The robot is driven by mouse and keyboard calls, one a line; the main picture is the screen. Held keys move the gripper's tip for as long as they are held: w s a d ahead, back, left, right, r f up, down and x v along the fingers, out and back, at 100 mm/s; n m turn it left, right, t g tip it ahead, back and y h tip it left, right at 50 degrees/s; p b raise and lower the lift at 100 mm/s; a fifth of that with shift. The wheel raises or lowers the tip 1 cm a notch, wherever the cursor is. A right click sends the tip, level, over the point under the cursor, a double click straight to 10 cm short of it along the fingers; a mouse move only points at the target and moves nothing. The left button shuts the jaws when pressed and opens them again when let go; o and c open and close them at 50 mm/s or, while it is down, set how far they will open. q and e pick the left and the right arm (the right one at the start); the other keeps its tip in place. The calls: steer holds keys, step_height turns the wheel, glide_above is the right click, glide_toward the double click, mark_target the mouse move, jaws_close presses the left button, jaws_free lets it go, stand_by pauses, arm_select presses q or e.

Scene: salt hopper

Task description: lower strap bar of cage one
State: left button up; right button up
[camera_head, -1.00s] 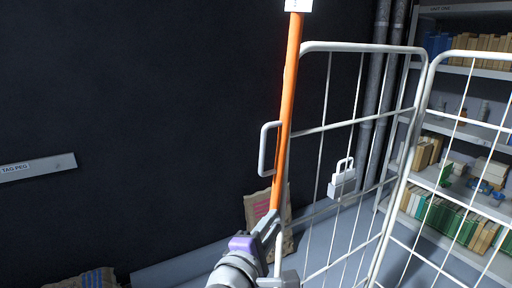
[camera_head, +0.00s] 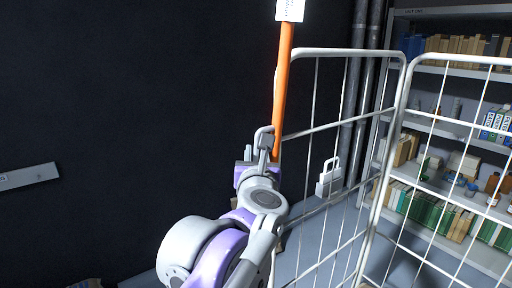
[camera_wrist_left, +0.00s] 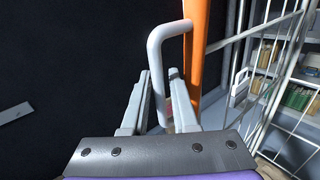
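The orange strap bar (camera_head: 283,85) stands nearly upright at the left edge of a white wire cage (camera_head: 345,52), with a white label at its upper end. A grey loop handle (camera_wrist_left: 157,60) juts from its left side; it also shows in the head view (camera_head: 261,131). My left gripper (camera_wrist_left: 161,75) is at this handle. Its two fingers are apart, one on each side of the handle's upright leg, with a small gap visible. In the head view my left gripper (camera_head: 262,152) hides the bar's lower part. My right gripper is not in view.
A grey padlock-shaped piece (camera_head: 329,181) hangs on the cage mesh. Shelves (camera_head: 450,72) with books and small goods stand behind the cage at right. A grey plate (camera_head: 28,177) is on the dark wall at left. The space left of the handle looks clear.

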arm_select(q)
steer(key=shift+w, duration=1.15)
jaws_close()
stand_by(0.6)
